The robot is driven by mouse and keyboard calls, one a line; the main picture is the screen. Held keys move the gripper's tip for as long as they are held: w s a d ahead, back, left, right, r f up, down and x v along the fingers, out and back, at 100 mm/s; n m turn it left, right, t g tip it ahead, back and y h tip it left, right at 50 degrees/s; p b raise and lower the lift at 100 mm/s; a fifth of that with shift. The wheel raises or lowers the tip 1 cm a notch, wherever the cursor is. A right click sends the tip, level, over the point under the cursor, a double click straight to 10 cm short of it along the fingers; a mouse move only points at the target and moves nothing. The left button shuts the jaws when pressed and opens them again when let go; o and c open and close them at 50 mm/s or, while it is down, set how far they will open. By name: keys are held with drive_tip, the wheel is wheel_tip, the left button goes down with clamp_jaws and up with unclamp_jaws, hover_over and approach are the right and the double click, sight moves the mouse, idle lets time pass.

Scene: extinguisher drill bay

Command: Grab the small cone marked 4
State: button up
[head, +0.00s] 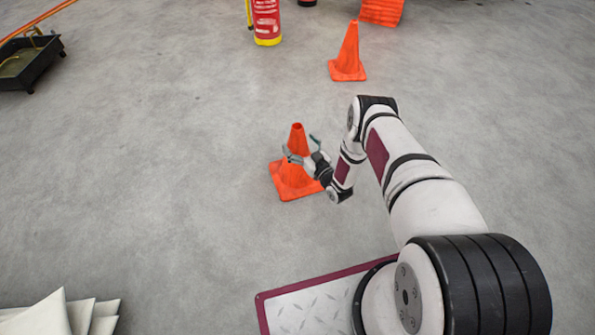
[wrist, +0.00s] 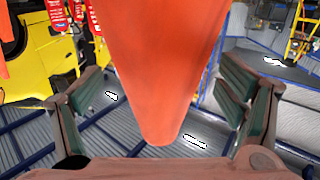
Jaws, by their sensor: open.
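A small orange cone (head: 290,180) stands upright on the grey floor near the middle of the head view. I cannot read a number on it. My gripper (head: 301,150) is at its upper part, reaching in from the right. In the wrist view the cone (wrist: 168,65) fills the middle, its narrow end pointing down in the picture. The open fingers of my gripper (wrist: 165,92) show on the left and right of it, with visible gaps. A second orange cone (head: 347,58) stands farther back; no number is readable there.
A red extinguisher with a yellow base (head: 266,22) stands at the back. An orange object (head: 381,10) is cut off at the top edge. A black tray (head: 30,62) lies at the left and white folded material (head: 60,315) at the lower left. Floor left of the near cone is clear.

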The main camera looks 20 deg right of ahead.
drive_tip(key=shift+w+a, duration=0.25)
drive_tip(key=shift+w, duration=0.45)
drive_tip(key=shift+r, duration=0.1)
drive_tip(key=c, duration=2)
clamp_jaws()
drive_tip(key=shift+r, duration=0.1)
